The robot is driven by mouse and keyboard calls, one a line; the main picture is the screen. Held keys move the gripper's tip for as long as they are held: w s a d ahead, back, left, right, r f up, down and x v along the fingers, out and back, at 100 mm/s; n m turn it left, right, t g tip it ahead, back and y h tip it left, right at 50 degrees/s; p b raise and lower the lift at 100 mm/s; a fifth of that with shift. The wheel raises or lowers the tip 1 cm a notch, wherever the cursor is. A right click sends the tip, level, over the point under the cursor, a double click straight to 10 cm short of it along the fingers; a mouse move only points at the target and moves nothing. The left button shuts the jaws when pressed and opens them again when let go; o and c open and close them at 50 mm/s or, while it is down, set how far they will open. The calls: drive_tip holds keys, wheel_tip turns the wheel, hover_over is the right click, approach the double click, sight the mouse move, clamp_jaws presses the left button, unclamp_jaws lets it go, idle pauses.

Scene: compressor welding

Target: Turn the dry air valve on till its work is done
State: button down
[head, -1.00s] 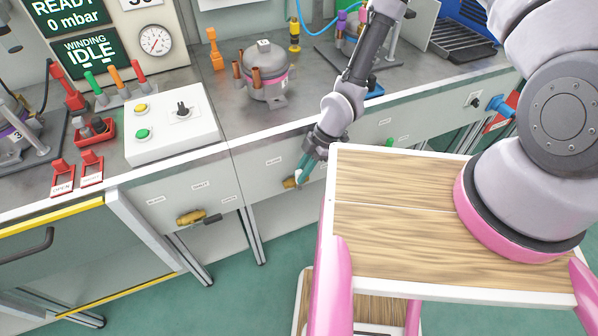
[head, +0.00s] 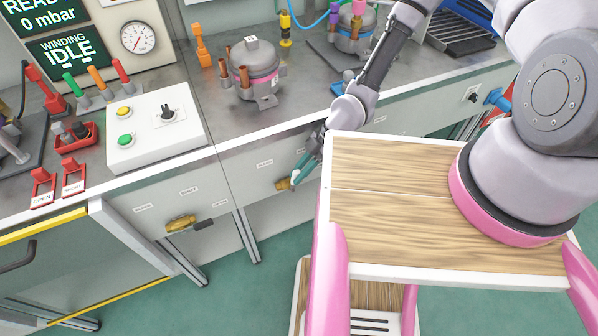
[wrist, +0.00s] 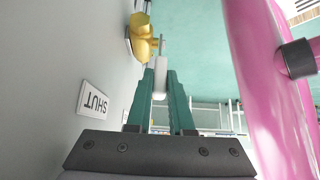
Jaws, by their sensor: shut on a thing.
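A brass valve (head: 283,184) sits on the front panel below the bench, near the middle of the head view. My gripper (head: 297,177), with green fingers, is at this valve. In the wrist view the brass valve body (wrist: 142,36) is beyond the fingertips. Its pale lever (wrist: 160,80) lies between the fingers of my gripper (wrist: 160,74), which is shut on it. A label reading SHUT (wrist: 95,99) is on the panel beside the fingers. Which supply this valve belongs to is not readable in the head view.
A second brass valve (head: 182,223) with a dark lever is on the panel to the left. A white control box (head: 155,130) and a grey compressor (head: 254,72) stand on the bench. My wood-topped base is close to the panel. A gauge (head: 138,37) reads near its low end.

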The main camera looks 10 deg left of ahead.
drive_tip(key=c, duration=0.8)
unclamp_jaws()
drive_tip(key=v, duration=1)
drive_tip(key=shift+w+d+r, duration=0.15)
drive_tip(key=shift+d+r, duration=0.1)
